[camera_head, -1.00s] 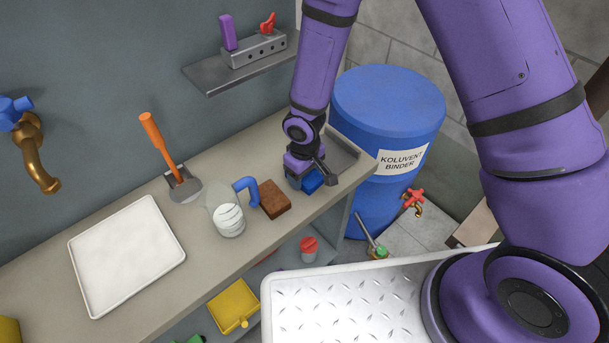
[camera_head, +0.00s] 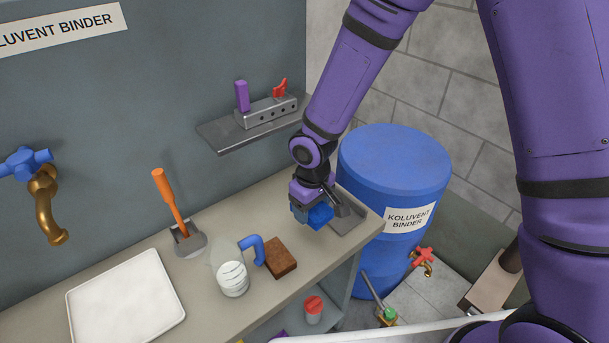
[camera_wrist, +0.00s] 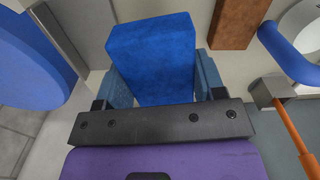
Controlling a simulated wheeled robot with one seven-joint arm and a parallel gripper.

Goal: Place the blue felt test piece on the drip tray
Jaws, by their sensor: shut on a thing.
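The blue felt test piece (camera_head: 320,217) is a small blue block in my gripper (camera_head: 314,208), above the right end of the bench. In the wrist view, the felt piece (camera_wrist: 152,55) fills the space between the two fingers of my gripper (camera_wrist: 160,85), which is shut on it. A shallow white tray (camera_head: 80,308) with a raised rim lies empty on the left of the bench, cut off by the lower frame edge. I take it as the drip tray. A grey metal tray (camera_head: 348,213) lies under and right of my gripper.
Left of my gripper on the bench (camera_head: 225,203) stand a brown block (camera_head: 281,259), a clear jug (camera_head: 232,279) with a blue handle, and an orange-handled tool (camera_head: 168,196) in a holder. A metal shelf (camera_head: 235,133) juts from the wall. A blue barrel (camera_head: 395,175) stands right.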

